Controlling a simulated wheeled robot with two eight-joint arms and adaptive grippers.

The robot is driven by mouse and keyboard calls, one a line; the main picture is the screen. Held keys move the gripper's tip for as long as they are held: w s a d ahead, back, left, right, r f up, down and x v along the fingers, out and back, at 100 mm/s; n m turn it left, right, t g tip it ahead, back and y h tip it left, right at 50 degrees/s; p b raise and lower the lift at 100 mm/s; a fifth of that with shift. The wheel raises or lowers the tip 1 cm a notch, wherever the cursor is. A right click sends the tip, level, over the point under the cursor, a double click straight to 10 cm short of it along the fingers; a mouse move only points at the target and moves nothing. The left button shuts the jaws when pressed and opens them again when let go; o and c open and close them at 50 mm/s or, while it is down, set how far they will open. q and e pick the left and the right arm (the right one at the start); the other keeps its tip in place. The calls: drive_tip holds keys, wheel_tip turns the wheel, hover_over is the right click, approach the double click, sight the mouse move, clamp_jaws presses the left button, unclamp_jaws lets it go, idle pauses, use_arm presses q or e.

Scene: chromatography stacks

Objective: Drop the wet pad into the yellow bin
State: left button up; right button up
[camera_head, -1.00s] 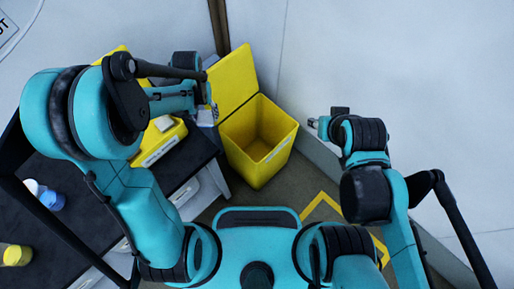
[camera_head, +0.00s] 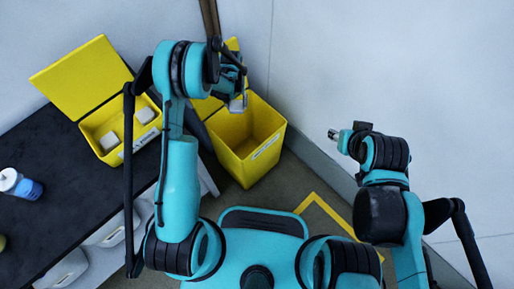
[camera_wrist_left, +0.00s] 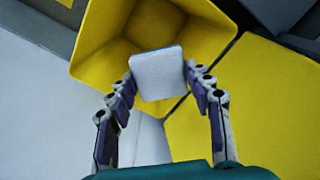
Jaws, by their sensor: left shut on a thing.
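The yellow bin (camera_head: 237,168) stands open on the floor, right of the dark counter. My left gripper (camera_head: 238,100) is over the bin's opening near its back left side. In the left wrist view my left gripper (camera_wrist_left: 160,95) is shut on a pale, squarish pad (camera_wrist_left: 159,72). The pad hangs in front of the open mouth of the bin (camera_wrist_left: 95,45), and bare yellow inner walls show around it. My right gripper (camera_head: 334,134) is to the right of the bin, by the wall, empty; its fingers are too small to read.
A smaller open yellow box (camera_head: 101,149) with white pads inside sits on the dark counter (camera_head: 85,185). A white and blue bottle (camera_head: 20,184) stands at the counter's left. The bin's raised lid (camera_wrist_left: 262,110) shows beside the opening. Walls close in behind.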

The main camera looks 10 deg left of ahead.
use_arm(q)
drive_tip(key=shift+w+d+f, duration=0.25)
drive_tip(key=shift+d+f, duration=0.1)
drive_tip(key=shift+f, duration=0.15)
drive_tip(key=shift+w+d+f, duration=0.2)
drive_tip(key=shift+d+f, duration=0.1)
drive_tip(key=shift+f, duration=0.35)
wheel_tip(320, 180, down, 6)
drive_tip(key=b, duration=0.3)
drive_tip(key=shift+r, duration=0.25)
use_arm(e)
drive_tip(key=f, duration=0.1)
drive_tip(key=d+f, duration=0.1)
drive_tip(key=f, duration=0.1)
drive_tip(key=shift+s+f, duration=0.15)
drive_tip(key=shift+f, duration=0.05)
use_arm(q)
drive_tip(key=o, duration=0.9)
wheel_tip(320, 180, up, 12)
